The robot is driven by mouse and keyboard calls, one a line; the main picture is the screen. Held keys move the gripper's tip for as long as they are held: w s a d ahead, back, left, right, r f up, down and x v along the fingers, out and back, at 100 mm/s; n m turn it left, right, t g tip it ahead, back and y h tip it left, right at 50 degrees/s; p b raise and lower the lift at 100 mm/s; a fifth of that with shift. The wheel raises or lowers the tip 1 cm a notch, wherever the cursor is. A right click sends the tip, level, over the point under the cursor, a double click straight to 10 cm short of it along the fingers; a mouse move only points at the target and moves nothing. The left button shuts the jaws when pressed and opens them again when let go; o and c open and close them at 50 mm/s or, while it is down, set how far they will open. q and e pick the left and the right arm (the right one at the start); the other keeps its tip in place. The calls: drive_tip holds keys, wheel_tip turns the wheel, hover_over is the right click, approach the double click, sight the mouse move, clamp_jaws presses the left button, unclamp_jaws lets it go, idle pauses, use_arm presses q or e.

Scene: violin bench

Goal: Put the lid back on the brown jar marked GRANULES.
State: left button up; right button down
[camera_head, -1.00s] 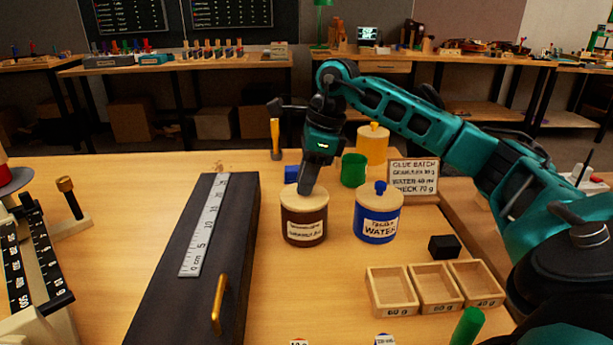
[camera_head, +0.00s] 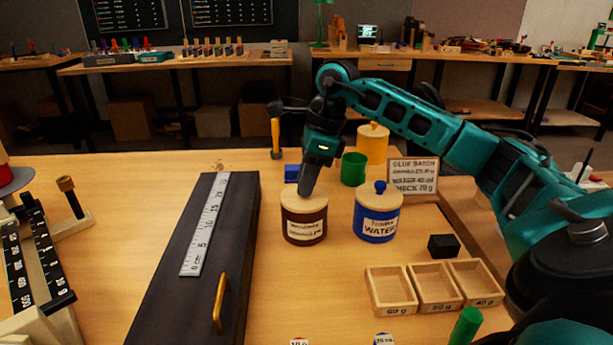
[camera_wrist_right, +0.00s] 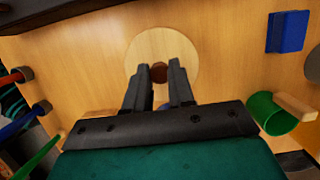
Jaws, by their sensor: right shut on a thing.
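The brown jar (camera_head: 303,232) stands upright on the bench; its white label is too blurred to read fully. The pale wooden lid (camera_head: 290,206) is at the jar's mouth, level and with no gap that I can see. My right gripper (camera_head: 304,191) comes down onto the lid from above, tilted. In the right wrist view, its two fingers (camera_wrist_right: 160,74) are shut on the brown knob in the middle of the round lid (camera_wrist_right: 160,42). The lid hides the jar there. My left gripper is not in view.
A blue WATER jar (camera_head: 377,230) with its lid on stands close to the right. A green cup (camera_head: 353,169), a yellow jar (camera_head: 372,148) and a sign (camera_head: 413,176) are behind. A long dark case (camera_head: 190,290) with a ruler lies left. Wooden trays (camera_head: 436,308) are front right.

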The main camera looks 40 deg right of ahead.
drive_tip(key=c, duration=0.9)
unclamp_jaws()
drive_tip(key=shift+o, duration=0.6)
drive_tip(key=o, duration=0.4)
